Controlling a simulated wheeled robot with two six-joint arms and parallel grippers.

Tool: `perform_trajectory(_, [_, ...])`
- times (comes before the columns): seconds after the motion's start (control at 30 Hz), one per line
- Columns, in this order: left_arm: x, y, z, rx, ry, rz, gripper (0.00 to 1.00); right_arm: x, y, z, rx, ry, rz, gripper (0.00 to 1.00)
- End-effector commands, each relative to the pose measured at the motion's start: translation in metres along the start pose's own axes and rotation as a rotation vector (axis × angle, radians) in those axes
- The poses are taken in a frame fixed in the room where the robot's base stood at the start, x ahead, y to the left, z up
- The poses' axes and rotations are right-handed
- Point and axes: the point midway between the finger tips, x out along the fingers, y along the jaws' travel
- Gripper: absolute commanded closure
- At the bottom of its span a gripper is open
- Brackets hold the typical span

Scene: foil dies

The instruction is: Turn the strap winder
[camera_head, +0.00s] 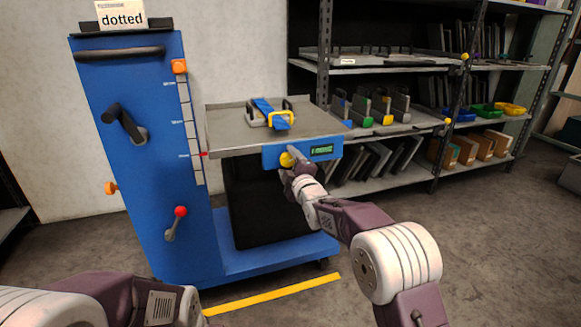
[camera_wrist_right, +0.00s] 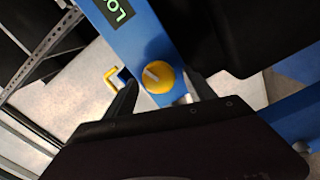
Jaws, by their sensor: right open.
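My left gripper is out of view.
The blue trolley (camera_head: 150,200) carries a crank (camera_head: 125,125), a red-knobbed lever (camera_head: 177,222) and the grey platform (camera_head: 225,133). Shelves (camera_head: 400,130) with dies, bins and boxes stand behind to the right. The floor (camera_head: 480,240) at right is clear.

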Motion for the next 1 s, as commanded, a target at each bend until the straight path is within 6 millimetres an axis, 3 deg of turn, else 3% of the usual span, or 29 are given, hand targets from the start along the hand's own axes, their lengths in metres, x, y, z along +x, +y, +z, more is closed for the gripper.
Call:
perform_trajectory(0.5, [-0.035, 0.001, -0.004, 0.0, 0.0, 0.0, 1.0, -0.08, 0.002, 0.0, 0.0, -0.002, -0.003, 0.37])
perform_trajectory(0.87, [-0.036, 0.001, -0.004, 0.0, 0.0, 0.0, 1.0, -0.088, 0.0, 0.0, 0.0, -0.001, -0.001, 0.37])
perform_trajectory(1.0, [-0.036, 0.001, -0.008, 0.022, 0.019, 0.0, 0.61, -0.087, -0.004, 0.002, 0.059, -0.008, -0.017, 0.37])
